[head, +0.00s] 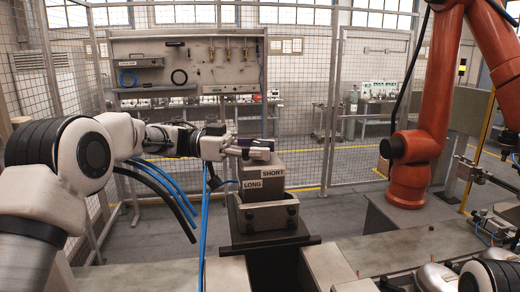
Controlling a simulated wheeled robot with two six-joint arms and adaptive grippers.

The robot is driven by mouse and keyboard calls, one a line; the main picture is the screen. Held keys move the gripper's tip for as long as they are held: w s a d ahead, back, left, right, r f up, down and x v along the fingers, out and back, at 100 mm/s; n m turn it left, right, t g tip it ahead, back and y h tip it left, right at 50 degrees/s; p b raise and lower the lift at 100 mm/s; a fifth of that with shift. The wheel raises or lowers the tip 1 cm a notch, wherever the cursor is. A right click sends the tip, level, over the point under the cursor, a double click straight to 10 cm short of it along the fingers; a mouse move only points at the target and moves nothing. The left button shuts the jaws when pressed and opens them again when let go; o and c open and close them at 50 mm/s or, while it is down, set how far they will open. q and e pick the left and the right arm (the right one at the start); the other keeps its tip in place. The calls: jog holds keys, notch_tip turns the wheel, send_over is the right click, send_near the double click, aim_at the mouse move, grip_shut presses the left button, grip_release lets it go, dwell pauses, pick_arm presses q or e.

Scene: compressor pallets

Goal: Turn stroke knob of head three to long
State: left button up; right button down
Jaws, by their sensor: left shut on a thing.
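A grey block-shaped head (292,172) stands on a dark pedestal in the middle of the head view. It carries a LONG label (252,184) on its left face and a SHORT label (271,172) on its right face. No number shows on it. My left gripper (258,149) reaches in from the left, level with the top of the head. It is shut on the stroke knob, which is mostly hidden by the fingers, so I cannot tell which way the knob points. My right gripper is not in view.
A metal collar (262,214) surrounds the head's lower part. Blue hoses (204,215) hang left of the pedestal. An orange robot arm (427,135) stands at right. Mesh fencing and a tool board (190,65) are behind. Machine parts crowd the lower right.

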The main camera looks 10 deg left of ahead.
pick_arm(q)
jog(key=shift+m+g+y, duration=0.3)
jog(key=shift+m+g, duration=1)
jog(key=shift+g, duration=0.7)
jog(key=shift+g, duration=0.3)
jog(key=o, duration=1.2)
jog(key=shift+c, duration=0.2)
